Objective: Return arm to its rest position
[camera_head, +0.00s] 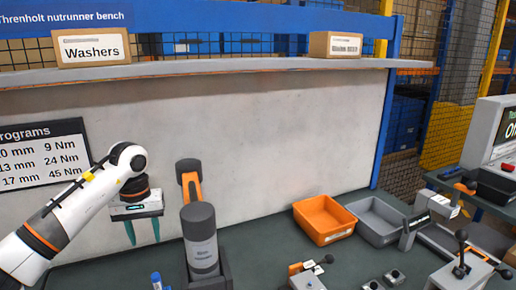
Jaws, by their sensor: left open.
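My left arm comes in from the left, and its gripper (144,232) hangs over the left part of the bench, pointing down. Its two teal fingers are apart and nothing is between them. Just right of it, a grey and orange nutrunner (201,238) stands upright in a dark holder (218,283); the gripper is apart from it. My right gripper is not in this view.
The dark green bench top (275,262) carries an orange bin (323,219), a grey bin (378,221), a blue-capped item (157,281) and small fixtures with levers (461,268). A shelf (230,67) with cardboard boxes (91,47) runs above.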

